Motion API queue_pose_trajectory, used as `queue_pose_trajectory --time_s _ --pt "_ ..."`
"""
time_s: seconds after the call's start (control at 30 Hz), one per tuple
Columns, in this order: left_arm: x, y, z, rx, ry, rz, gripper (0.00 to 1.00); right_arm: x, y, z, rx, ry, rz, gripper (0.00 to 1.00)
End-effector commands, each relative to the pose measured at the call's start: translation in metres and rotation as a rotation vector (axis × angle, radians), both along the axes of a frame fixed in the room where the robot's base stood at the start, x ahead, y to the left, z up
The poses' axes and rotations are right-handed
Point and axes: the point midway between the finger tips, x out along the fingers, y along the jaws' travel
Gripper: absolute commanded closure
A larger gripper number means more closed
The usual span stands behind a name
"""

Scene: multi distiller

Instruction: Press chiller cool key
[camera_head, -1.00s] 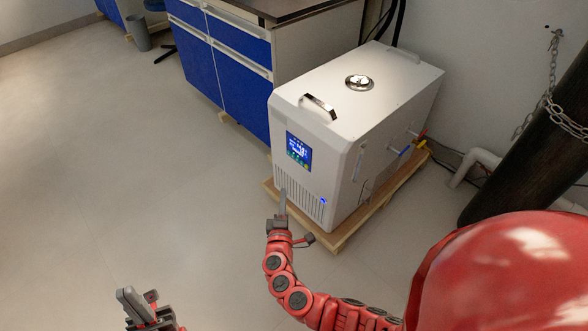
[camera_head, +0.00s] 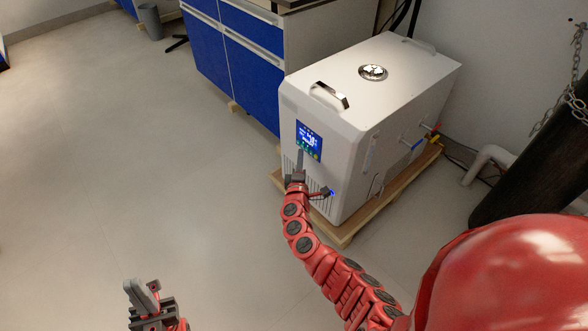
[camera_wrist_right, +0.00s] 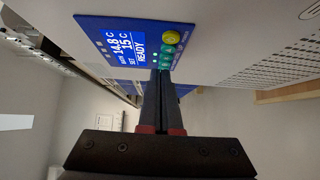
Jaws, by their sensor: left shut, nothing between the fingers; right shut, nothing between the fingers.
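The white chiller (camera_head: 395,95) stands on a wooden pallet and has a lit blue control panel (camera_head: 314,133) on its front. In the right wrist view the panel's screen (camera_wrist_right: 122,44) reads 14.8 C, 15 C and READY. Beside the screen are a yellow round key (camera_wrist_right: 171,37) and several green keys (camera_wrist_right: 166,49). My right gripper (camera_head: 300,155) is shut and empty, its tips at the lower part of the panel. In the right wrist view the fingertips (camera_wrist_right: 161,76) are close to the lowest green keys; contact cannot be told. My left gripper (camera_head: 142,288) is shut and empty, low at the left.
A blue-fronted lab bench (camera_head: 235,60) stands left of the chiller. The pallet (camera_head: 345,237) sticks out under the chiller. Red, blue and yellow valves (camera_head: 425,136) are on its side. A dark cylinder with a chain (camera_head: 530,160) stands at the right. The floor at left is clear.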

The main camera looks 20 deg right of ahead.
Motion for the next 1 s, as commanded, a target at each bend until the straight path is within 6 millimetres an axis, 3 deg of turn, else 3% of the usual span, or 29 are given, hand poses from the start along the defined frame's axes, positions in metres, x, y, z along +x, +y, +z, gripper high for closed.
queue_pose_trajectory --time_s 0.17,0.5,0.7,1.0 --pt "-0.001 0.0 -0.002 0.004 -0.003 0.0 1.0 0.004 -0.011 0.001 0.0 -0.002 -0.002 1.0" --pt "-0.001 0.0 -0.003 0.005 -0.004 0.0 1.0 0.004 -0.012 0.001 0.0 -0.001 -0.001 1.0" --pt "-0.003 0.0 -0.018 0.024 -0.019 0.0 1.0 0.009 -0.027 -0.004 0.0 -0.001 -0.003 1.0" --pt "-0.004 0.0 -0.015 0.025 -0.022 0.002 1.0 0.008 -0.033 0.0 -0.002 0.0 -0.012 1.0"
